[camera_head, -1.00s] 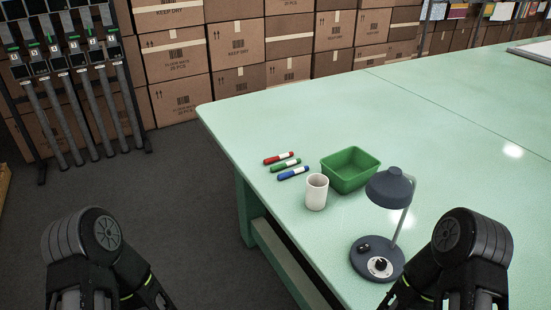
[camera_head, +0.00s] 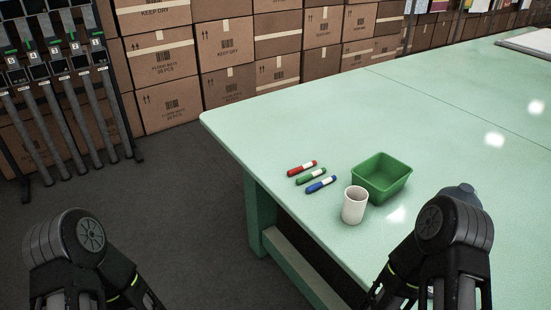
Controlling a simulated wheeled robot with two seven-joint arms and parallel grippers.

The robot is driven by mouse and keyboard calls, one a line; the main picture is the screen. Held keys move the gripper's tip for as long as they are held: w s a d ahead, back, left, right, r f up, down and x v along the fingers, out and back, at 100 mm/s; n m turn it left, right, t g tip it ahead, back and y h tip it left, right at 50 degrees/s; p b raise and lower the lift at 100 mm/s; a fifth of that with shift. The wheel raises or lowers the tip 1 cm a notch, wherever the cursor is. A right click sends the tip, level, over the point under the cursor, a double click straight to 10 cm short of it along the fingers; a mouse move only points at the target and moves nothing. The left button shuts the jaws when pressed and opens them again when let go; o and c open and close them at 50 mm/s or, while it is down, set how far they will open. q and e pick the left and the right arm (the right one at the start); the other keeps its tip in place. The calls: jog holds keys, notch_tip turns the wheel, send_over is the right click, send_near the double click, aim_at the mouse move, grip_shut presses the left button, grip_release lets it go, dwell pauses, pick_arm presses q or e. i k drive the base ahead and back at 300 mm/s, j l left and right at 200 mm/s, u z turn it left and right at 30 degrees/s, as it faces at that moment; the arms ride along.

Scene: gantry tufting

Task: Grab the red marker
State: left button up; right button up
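The red marker (camera_head: 302,168) lies on the green table (camera_head: 290,125) near its left edge, with a white band on its barrel. A green marker (camera_head: 311,176) and a blue marker (camera_head: 321,184) lie beside it in a row. My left arm is at the lower left, over the floor and well apart from the markers. My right arm is at the lower right, in front of the table. The fingertips of both grippers are not visible; only dark arm links show.
A white cup (camera_head: 355,205) and a green bin (camera_head: 381,178) stand right of the markers. A lamp (camera_head: 462,194) is mostly hidden behind my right arm. Cardboard boxes (camera_head: 226,45) line the back, and a rack (camera_head: 62,85) stands left. The table's far middle is clear.

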aim_at(290, 173)
jog(key=i+j, duration=0.65)
jog(key=i+j+z, duration=0.1)
jog(key=i+j, duration=0.55)
jog(key=j, duration=0.15)
